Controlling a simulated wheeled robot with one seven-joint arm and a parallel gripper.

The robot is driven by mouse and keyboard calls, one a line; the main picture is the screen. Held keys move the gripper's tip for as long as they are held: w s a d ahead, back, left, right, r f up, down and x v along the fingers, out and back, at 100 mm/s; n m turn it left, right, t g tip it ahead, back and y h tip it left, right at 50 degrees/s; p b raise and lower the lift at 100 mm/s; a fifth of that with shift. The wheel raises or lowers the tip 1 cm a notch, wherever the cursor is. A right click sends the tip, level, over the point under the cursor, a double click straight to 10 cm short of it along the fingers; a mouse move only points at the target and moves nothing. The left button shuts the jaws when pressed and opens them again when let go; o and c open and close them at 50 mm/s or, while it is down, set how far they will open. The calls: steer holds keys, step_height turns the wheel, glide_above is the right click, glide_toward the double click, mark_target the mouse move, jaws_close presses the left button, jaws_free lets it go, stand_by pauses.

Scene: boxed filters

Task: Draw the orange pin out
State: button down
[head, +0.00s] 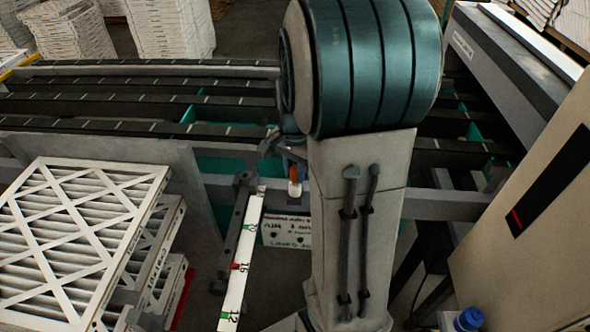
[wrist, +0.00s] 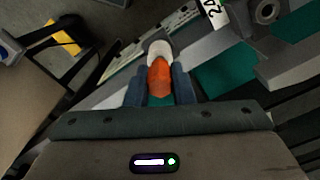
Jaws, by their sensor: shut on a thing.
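The orange pin (wrist: 160,78) sits between the two blue-grey fingers of my gripper (wrist: 159,88) in the wrist view, and the gripper is shut on it. A rounded white part (wrist: 158,49) shows just beyond the pin's orange end. In the head view my gripper (head: 285,155) is small and partly hidden by my own arm. A bit of orange and the white part (head: 295,188) show below it, near the rail's upper end. I cannot tell whether the pin is still seated in anything.
A white numbered scale strip (head: 241,262) runs along a dark rail below the gripper. A white sign (head: 287,230) hangs beside it. Boxed filters (head: 70,235) are stacked at the left. Conveyor rails (head: 140,104) lie behind. A beige cabinet (head: 540,190) stands at the right.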

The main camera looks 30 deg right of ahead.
steer(key=shift+r+p, duration=1.95)
steer(key=shift+r, duration=0.65)
steer(key=shift+r, duration=0.1)
step_height(320, 180, up, 9)
steer(key=p, duration=0.7)
